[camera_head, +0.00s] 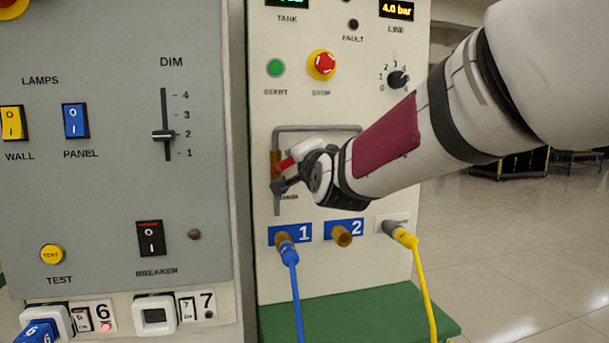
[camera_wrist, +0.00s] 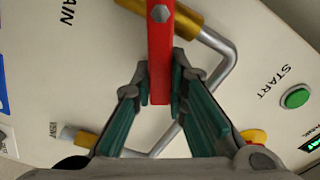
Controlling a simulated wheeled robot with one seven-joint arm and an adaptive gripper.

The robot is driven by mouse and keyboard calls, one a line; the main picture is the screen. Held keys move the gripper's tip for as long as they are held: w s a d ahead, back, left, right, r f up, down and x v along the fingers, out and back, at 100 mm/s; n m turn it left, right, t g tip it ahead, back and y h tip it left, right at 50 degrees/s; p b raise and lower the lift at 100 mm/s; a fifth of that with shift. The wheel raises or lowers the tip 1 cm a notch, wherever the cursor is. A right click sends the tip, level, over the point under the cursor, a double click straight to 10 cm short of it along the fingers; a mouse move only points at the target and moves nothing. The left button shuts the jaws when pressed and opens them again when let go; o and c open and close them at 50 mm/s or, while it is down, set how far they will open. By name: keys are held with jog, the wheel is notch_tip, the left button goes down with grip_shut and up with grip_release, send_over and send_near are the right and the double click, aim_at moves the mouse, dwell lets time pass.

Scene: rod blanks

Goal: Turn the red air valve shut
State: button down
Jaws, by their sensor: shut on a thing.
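The red air valve handle (camera_head: 284,164) sits on a brass valve body (camera_head: 275,157) on the light panel. My gripper (camera_head: 283,183) is at the handle, and its far end is partly hidden by my gripper in the head view. In the wrist view the red handle (camera_wrist: 160,45) runs down from its bolt to between my two fingers (camera_wrist: 160,92), which are shut on its end. The handle lies at a slant across the brass body (camera_wrist: 195,22) and the grey pipe, not in line with them.
A grey pipe (camera_head: 315,127) bends around the valve. The red stop button (camera_head: 321,65) and green start button (camera_head: 276,67) sit above. Below are port 1 with a blue hose (camera_head: 291,260), brass port 2 (camera_head: 342,236) and a yellow hose (camera_head: 420,270). A grey switch panel (camera_head: 110,210) stands at left.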

jog(key=f+m+b, duration=0.1)
jog(key=b, duration=0.1)
jog(key=m+b, duration=0.1)
jog(key=b, duration=0.1)
jog(key=shift+d+f+m, duration=0.2)
jog(key=shift+f+m, duration=0.1)
jog(key=shift+f, duration=0.05)
jog(key=m+b, duration=0.1)
jog(key=b, duration=0.1)
jog(key=f+m+b, duration=0.1)
jog(key=b, duration=0.1)
jog(key=shift+w+m, duration=0.1)
jog(key=shift+m, duration=0.2)
jog(key=c, duration=1.6)
grip_release()
jog(key=shift+o, duration=0.2)
jog(key=shift+d+r, duration=0.1)
